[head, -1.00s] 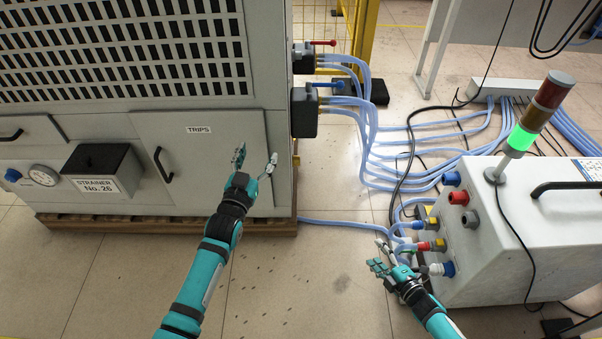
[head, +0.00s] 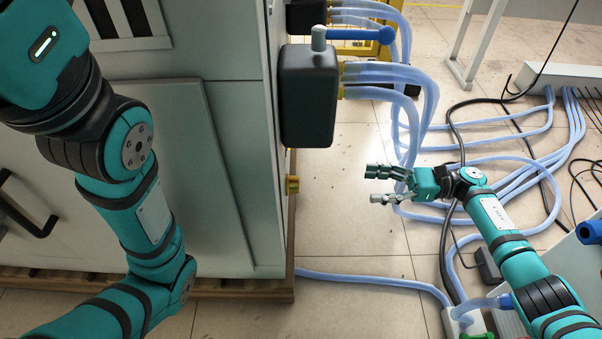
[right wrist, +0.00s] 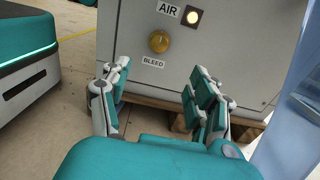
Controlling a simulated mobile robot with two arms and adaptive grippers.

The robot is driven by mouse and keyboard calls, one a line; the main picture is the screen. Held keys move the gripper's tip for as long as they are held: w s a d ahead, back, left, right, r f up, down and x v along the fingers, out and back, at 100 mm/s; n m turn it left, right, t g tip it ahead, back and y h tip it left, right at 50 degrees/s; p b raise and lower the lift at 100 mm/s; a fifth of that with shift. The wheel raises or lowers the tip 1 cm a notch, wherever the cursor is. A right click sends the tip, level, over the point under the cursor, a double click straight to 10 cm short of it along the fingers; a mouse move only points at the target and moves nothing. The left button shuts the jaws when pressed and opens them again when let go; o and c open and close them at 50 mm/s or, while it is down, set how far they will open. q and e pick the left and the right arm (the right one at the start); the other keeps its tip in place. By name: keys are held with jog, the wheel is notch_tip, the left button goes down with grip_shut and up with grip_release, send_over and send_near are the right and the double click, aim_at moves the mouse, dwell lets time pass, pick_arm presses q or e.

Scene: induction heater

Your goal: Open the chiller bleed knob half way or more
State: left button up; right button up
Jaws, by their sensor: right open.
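The bleed knob (right wrist: 159,41) is a round yellow knob on the chiller's grey side panel (right wrist: 225,60), above a "BLEED" label in the right wrist view. In the head view the knob (head: 292,184) shows edge-on, low on the chiller's right side. My right gripper (head: 378,184) is open and empty, to the right of the knob, with its fingers pointing towards it. In the right wrist view the knob lies ahead of the open fingers (right wrist: 158,82), with a visible gap. How far the knob is turned cannot be told. My left gripper is out of the picture.
A black manifold box (head: 309,97) with blue hoses (head: 385,78) juts from the chiller above the knob. Hoses run behind my right gripper. An "AIR" label and a round pale lamp (right wrist: 192,15) are near the knob. The floor (head: 345,240) between knob and gripper is clear.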

aim_at(293, 182)
jog(key=a+b, duration=0.5)
jog(key=a, duration=1.2)
jog(key=shift+a, duration=0.2)
jog(key=c, duration=1.1)
jog(key=shift+c, duration=0.2)
jog(key=shift+r, duration=0.1)
